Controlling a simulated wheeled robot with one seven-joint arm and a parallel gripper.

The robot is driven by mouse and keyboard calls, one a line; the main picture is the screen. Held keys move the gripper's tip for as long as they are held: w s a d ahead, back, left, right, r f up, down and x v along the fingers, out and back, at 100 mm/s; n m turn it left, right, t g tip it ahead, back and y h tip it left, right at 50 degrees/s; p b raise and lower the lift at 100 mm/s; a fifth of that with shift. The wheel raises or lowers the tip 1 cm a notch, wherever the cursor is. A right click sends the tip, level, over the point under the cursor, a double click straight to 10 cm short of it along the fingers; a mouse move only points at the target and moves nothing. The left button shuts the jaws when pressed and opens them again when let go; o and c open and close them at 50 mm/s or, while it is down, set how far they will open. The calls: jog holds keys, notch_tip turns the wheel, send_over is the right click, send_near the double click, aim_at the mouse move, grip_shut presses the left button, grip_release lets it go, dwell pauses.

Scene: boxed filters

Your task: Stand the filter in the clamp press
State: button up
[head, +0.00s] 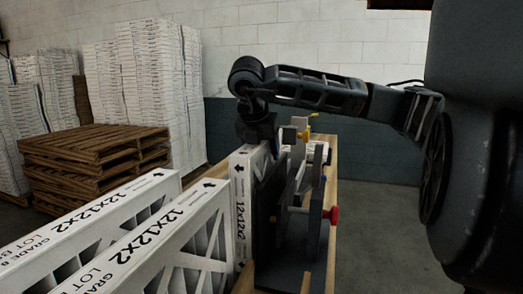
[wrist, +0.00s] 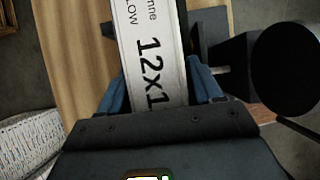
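A white boxed filter (head: 243,215) marked 12x12x2 stands upright against the left side of the clamp press's dark plate (head: 268,215). My gripper (head: 258,135) is above it, pointing down at its top edge. In the wrist view, the blue fingers (wrist: 160,75) lie along both sides of the filter (wrist: 152,45) and appear closed on it. Dark press parts (wrist: 208,25) show on both sides of the filter there. The filter's lower edge is hidden, so I cannot tell whether it touches the press base. The press has red and yellow knobs.
Two more white filters (head: 165,240) stand at the front left, beside the held one. The press is on a wooden bench (head: 331,180). Wooden pallets (head: 85,160) and stacked white cartons (head: 140,85) stand behind left. Grey floor is clear at the right.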

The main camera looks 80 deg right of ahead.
jog(key=shift+o, duration=0.2)
jog(key=shift+w+r, duration=0.1)
jog(key=shift+r, duration=0.05)
jog(key=b+v, duration=0.1)
jog(key=v, duration=1.1)
